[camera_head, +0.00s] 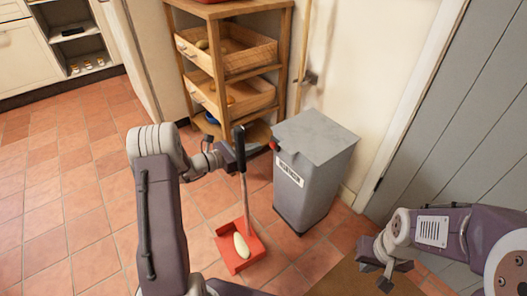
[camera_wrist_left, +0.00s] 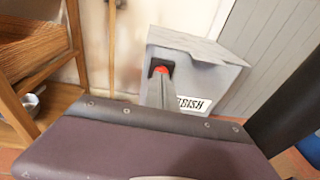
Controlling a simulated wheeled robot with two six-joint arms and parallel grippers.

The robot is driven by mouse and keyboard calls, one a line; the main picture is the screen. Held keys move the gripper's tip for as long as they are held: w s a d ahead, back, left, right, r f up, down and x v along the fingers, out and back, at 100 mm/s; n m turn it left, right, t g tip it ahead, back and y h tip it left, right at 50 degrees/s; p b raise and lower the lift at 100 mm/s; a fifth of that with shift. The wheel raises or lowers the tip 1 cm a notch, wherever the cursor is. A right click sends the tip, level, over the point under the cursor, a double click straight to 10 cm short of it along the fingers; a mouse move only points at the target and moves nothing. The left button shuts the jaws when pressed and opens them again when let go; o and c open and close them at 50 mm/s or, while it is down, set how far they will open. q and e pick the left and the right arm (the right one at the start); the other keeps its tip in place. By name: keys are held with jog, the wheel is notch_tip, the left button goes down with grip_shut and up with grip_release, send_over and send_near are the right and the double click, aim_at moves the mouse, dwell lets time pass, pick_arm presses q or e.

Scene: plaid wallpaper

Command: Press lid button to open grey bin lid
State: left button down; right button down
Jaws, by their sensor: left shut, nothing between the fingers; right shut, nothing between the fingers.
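The grey bin (camera_head: 318,186) stands upright near the wall with its flat lid (camera_head: 316,137) down. A white label reading RUBBISH is on its front. The red lid button (camera_head: 275,147) is at the top front edge; it also shows in the left wrist view (camera_wrist_left: 161,69). My left gripper (camera_head: 267,149) is shut and empty, its tip at or very near the button; I cannot tell whether it touches. In the left wrist view my shut fingers (camera_wrist_left: 160,88) point at the button and partly cover it. My right gripper (camera_head: 385,281) is shut and empty, low at the right.
A red dustpan (camera_head: 224,236) with a long dark handle stands on the tiled floor left of the bin, holding a pale oblong item (camera_head: 241,246). A wooden shelf (camera_head: 214,76) with baskets stands behind. A grey plank door (camera_head: 450,120) is at the right. Open floor lies left.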

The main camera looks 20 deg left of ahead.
aim_at(271, 143)
pick_arm(q)
jog(key=x, duration=0.1)
jog(key=b+x, duration=0.1)
jog(key=x, duration=0.1)
jog(key=shift+f+b, duration=0.25)
jog(key=shift+b, duration=0.05)
jog(key=shift+w+d+r, duration=0.1)
jog(key=shift+w+d, duration=0.3)
